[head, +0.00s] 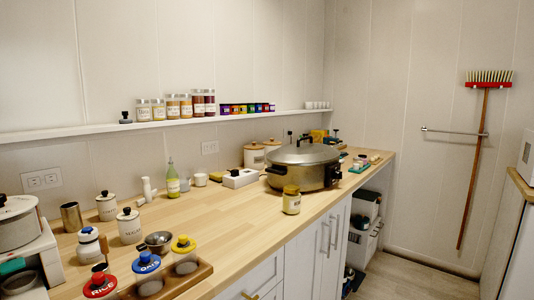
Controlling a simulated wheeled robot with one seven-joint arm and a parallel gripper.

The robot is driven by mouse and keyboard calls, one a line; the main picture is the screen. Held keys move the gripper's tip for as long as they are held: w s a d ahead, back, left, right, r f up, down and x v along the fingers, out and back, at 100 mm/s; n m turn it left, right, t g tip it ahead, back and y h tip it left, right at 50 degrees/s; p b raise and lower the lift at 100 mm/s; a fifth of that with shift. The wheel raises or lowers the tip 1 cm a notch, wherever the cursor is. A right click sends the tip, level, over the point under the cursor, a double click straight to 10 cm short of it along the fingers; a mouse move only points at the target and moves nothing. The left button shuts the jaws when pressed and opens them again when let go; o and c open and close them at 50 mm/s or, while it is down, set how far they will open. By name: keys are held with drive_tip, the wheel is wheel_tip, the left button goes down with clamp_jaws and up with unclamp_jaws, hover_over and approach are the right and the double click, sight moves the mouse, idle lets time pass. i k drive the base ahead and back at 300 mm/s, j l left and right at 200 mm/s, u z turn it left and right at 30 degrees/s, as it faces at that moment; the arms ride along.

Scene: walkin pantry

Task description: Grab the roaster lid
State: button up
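The roaster (284,178) is a wide, metallic, bronze-toned pot with dark side handles, standing toward the far right end of the wooden counter. Its grey domed lid (322,155) rests on top, with a dark knob in the middle. The lid appears level on the pot. My gripper does not show in the head view, so its place and state are hidden.
A yellow-lidded jar (291,200) stands in front of the roaster near the counter edge. A narrow wall shelf (100,127) holds jars. The mid-counter front (230,215) is clear.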

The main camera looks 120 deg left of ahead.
sight(299, 152)
drive_tip(key=u, duration=3.75)
drive_tip(key=i+l+u, duration=0.2)
